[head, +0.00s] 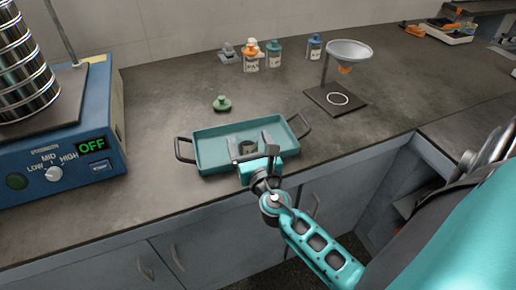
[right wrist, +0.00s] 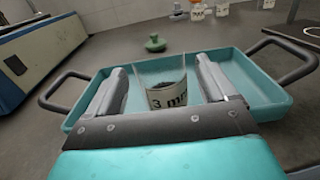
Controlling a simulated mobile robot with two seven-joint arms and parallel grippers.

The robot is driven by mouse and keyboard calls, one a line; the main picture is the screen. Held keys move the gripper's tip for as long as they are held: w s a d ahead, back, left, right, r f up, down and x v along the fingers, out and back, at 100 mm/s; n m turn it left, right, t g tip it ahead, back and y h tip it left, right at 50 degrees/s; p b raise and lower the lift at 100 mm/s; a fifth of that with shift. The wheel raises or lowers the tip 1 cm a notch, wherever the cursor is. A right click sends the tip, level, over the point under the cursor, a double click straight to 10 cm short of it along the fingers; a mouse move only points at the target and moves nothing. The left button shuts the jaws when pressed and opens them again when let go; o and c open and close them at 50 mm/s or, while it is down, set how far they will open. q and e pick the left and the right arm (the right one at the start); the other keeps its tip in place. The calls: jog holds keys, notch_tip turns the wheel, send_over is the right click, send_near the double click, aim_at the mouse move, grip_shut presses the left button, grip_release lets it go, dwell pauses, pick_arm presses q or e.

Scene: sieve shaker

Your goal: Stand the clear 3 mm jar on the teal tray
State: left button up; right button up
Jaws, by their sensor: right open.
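The clear jar (right wrist: 166,88) has a white label reading "3 mm" and dark contents. It stands upright on the teal tray (right wrist: 255,88), between the spread fingers of my right gripper (right wrist: 160,92), with a gap visible on each side. In the head view the tray (head: 215,150) has dark handles at both ends, and my right gripper (head: 254,146) reaches over its front wall, open. The jar (head: 247,147) is partly hidden there by the gripper. My left gripper is not in view.
A green lid-like piece (head: 222,103) lies behind the tray. Several labelled jars (head: 273,55) stand at the back. A funnel stand (head: 345,75) is at the back right. The sieve shaker (head: 62,140), showing OFF, fills the left. The counter between is clear.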

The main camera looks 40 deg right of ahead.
jog(key=b+v, duration=0.1)
jog(key=v, duration=0.9)
jog(key=shift+s, duration=0.15)
jog(key=s+d+f+m+g+h, duration=0.1)
jog(key=s+d+m+g, duration=0.15)
jog(key=m, duration=0.65)
jog(key=s+d+f+m+g+h, duration=0.1)
jog(key=s+d+m+g+h, duration=0.2)
jog(key=m, duration=0.7)
jog(key=s+a+f+m+g+y, duration=0.3)
jog(key=s+a+m+g+y, duration=0.5)
jog(key=a+m+y, duration=0.25)
jog(key=w+a+f+t+y, duration=0.1)
jog(key=w+a+f+t, duration=0.2)
jog(key=w+f+t, duration=0.4)
jog(key=shift+a+f+p, duration=0.3)
jog(key=shift+f+p, duration=0.15)
jog(key=shift+f, duration=0.1)
